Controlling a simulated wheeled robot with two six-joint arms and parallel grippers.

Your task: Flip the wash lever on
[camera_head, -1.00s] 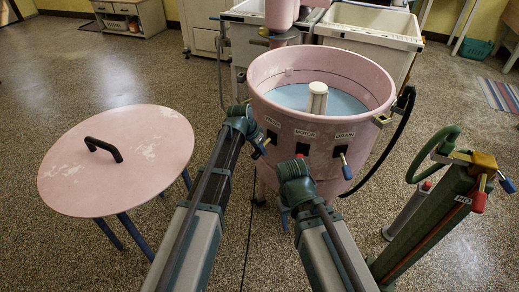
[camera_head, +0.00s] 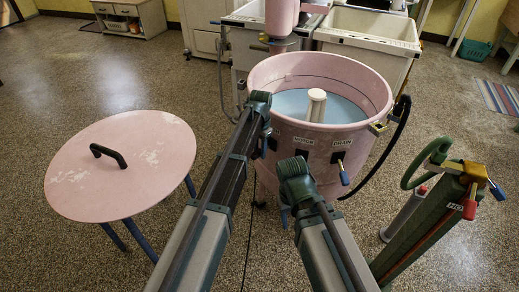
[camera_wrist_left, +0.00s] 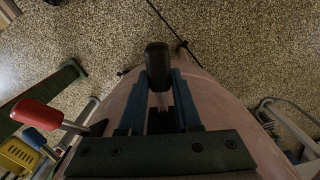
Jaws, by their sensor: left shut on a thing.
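The pink washer tub (camera_head: 330,70) stands ahead with bluish water and a white agitator (camera_head: 316,105) inside. My left gripper (camera_head: 266,140) is at the left of the tub's front, over the WASH label's place. In the left wrist view, its fingers (camera_wrist_left: 158,105) are shut around the wash lever (camera_wrist_left: 157,62), whose dark knob sticks out past them. In the head view this lever is hidden behind my gripper. The right wrist (camera_head: 294,170) is in front of the tub near the MOTOR label, and its fingers are hidden.
The blue-tipped drain lever (camera_head: 343,173) is at the front right of the tub. A red-handled lever (camera_wrist_left: 40,115) shows in the left wrist view. A green post (camera_head: 425,225) with valve levers stands right. A round pink lid (camera_head: 120,190) with a black handle is left.

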